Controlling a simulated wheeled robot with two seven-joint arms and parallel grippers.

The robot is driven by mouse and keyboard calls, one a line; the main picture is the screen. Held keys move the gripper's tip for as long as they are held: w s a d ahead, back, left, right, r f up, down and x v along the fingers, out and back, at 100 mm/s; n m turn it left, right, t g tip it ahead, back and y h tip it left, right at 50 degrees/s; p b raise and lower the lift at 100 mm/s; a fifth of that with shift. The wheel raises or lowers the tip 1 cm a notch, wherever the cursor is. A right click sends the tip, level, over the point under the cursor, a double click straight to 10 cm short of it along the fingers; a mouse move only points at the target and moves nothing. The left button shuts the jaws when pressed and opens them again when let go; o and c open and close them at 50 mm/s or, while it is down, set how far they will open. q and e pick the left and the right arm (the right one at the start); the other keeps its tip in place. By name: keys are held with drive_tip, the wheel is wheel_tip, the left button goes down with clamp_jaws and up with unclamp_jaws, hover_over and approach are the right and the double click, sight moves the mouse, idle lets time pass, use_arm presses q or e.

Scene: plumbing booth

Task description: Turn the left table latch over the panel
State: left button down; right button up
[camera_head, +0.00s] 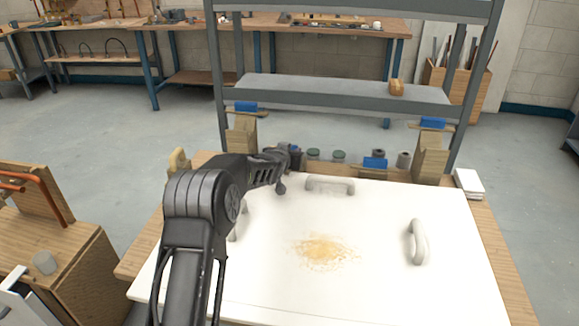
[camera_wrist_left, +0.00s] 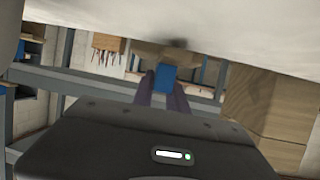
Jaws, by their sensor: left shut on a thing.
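The white panel (camera_head: 400,290) lies flat on the wooden table, with grey handles (camera_head: 418,242) and a yellowish crumbly patch in its middle. My left gripper (camera_head: 286,158) is at the panel's back edge, left of centre. In the left wrist view, its two dark fingers (camera_wrist_left: 163,90) are closed on a blue piece, the left table latch (camera_wrist_left: 166,78). In the head view the gripper hides that latch, and I cannot tell its angle over the panel. A similar blue latch (camera_head: 375,163) shows at the back edge to the right. My right gripper is not in view.
Several small cylinders (camera_head: 339,156) stand along the back edge. A white block (camera_head: 468,184) lies at the right corner. The panel's right half is clear of my arm.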

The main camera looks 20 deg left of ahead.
sight(286, 172)
use_arm(q)
drive_tip(key=shift+f, duration=0.1)
idle(0.3)
drive_tip(key=c, duration=1.3)
unclamp_jaws()
drive_tip(key=shift+b+v, duration=0.5)
drive_tip(key=shift+v, duration=3.4)
